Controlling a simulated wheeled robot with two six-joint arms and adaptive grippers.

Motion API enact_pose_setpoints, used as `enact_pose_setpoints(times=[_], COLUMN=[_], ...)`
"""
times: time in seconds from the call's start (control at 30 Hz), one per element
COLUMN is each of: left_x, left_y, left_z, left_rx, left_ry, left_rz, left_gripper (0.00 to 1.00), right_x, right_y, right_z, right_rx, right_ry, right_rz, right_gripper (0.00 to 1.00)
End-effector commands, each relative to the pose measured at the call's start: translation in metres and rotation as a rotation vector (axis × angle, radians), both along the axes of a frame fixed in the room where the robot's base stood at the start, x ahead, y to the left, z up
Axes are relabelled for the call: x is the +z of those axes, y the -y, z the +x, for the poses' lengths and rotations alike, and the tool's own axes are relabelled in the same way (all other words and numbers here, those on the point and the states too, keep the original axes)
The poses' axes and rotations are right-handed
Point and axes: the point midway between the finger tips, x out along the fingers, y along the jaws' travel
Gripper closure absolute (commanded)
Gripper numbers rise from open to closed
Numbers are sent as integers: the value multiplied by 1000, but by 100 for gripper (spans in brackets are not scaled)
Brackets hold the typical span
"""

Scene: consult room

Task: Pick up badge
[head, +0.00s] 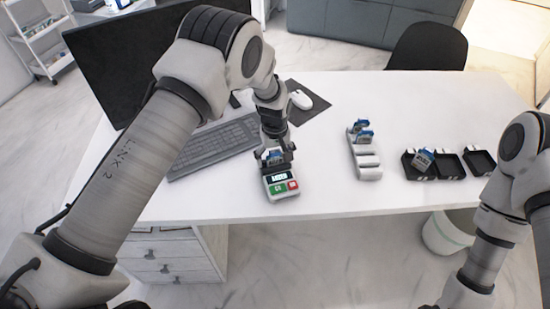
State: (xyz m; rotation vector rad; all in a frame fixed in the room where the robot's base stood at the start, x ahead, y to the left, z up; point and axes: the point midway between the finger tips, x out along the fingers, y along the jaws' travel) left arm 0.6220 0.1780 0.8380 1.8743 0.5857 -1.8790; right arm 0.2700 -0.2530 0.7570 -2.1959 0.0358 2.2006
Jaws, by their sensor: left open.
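A blue-and-white badge (271,156) stands at the back end of a small terminal (281,185) with a lit display and green and red keys. My left gripper (275,153) reaches down over this badge from behind. Its jaws are open, with fingers close beside the badge; I cannot tell whether they touch it. The gripper hides part of the badge and the terminal's back. More blue badges (362,129) stand in a white slotted rack (367,172) to the right. Another badge (424,158) leans in a black tray. My right arm shows at the right edge, but its gripper is out of view.
Three black trays (478,162) sit at the desk's right. A keyboard (215,146), a mouse (301,99) on a dark mat and a large monitor (130,65) are on the left. The white desk (330,195) is clear between terminal and rack.

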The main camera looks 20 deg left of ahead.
Motion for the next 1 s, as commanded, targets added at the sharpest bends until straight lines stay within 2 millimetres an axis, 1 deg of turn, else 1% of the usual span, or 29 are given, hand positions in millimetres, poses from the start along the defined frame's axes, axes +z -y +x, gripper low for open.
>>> enact_pose_setpoints(times=[0.03, 0.07, 0.1, 0.13, 0.17, 0.47, 0.57, 0.67, 0.9, 1.0], left_x=[0, 0, 0, 0, 0, 0, 4, 19, 76, 90], left_y=[0, 0, 0, 0, 0, 0, 0, 0, 0, -1], left_z=[0, 0, 0, 0, 0, 0, 0, 1, 1, -4], left_rx=[0, 0, 0, 0, 0, 0, 0, 0, 0, -26], left_ry=[0, 0, 0, 0, 0, 0, 1, 5, 4, 1], left_rz=[0, 0, 0, 0, 0, 0, 0, 0, 1, -2], left_gripper=[22, 32, 46, 57, 63, 64, 64, 64, 64, 64], right_x=[0, 0, 0, 0, 0, 0, -2, -7, -20, -22], right_y=[0, 0, 0, 0, 0, 0, 0, 0, 0, 0], right_z=[0, 0, 0, 0, 0, 0, 0, 0, 0, 0], right_rx=[0, 0, 0, 0, 0, 0, 0, 0, 0, 0], right_ry=[0, 0, 0, 0, 0, 0, 0, 0, 0, 0], right_rz=[0, 0, 0, 0, 0, 0, 0, 0, 0, 0], right_gripper=[100, 100, 100, 100, 100, 100, 100, 100, 100, 100])
